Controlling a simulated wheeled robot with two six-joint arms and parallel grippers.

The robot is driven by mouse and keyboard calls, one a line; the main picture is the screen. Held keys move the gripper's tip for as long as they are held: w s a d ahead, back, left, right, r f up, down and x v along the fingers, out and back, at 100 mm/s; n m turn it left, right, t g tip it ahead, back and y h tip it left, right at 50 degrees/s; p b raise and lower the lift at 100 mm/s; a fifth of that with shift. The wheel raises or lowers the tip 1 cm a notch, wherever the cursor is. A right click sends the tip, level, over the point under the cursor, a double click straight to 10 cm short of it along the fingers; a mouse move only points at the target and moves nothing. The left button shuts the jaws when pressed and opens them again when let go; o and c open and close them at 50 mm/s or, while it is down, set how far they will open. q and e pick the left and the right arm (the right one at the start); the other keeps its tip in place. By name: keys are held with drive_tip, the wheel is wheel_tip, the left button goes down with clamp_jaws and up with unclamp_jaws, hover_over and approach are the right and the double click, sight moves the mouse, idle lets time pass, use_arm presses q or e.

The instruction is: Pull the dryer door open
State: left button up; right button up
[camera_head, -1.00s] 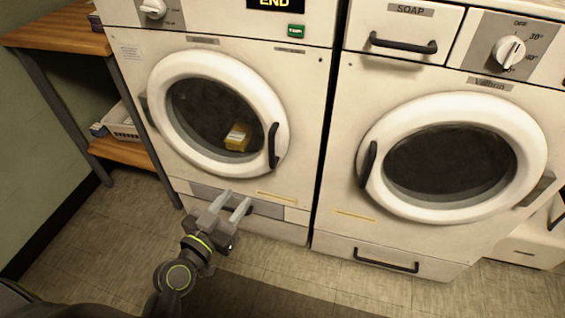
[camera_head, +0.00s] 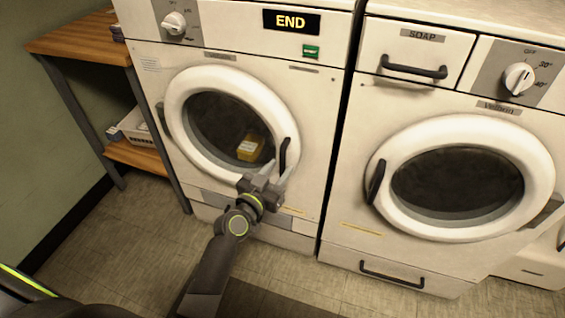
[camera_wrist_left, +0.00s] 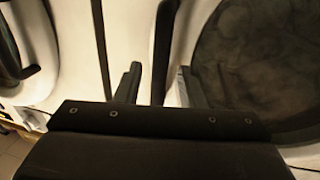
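The dryer (camera_head: 308,110) is the left white machine, under the END display. Its round door (camera_head: 178,128) looks shut, with a dark window and a yellow item behind the glass. The dark upright door handle (camera_head: 284,155) is on the door's right side. My left gripper (camera_head: 277,172) is at the handle's lower end. In the left wrist view the two fingers of my left gripper (camera_wrist_left: 160,85) stand apart, and a dark bar, seemingly the handle (camera_wrist_left: 163,45), runs between them. I see no finger clearly touching it. My right gripper is not in view.
A second white machine (camera_head: 345,205) stands close on the right, with its own round door and handle (camera_head: 376,182). A wooden shelf unit (camera_head: 80,45) with a white basket (camera_head: 137,126) stands at left. The tiled floor (camera_head: 120,235) in front is clear.

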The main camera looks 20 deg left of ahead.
use_arm(q)
drive_tip(key=shift+x, duration=1.25)
drive_tip(key=shift+c, duration=0.3)
clamp_jaws()
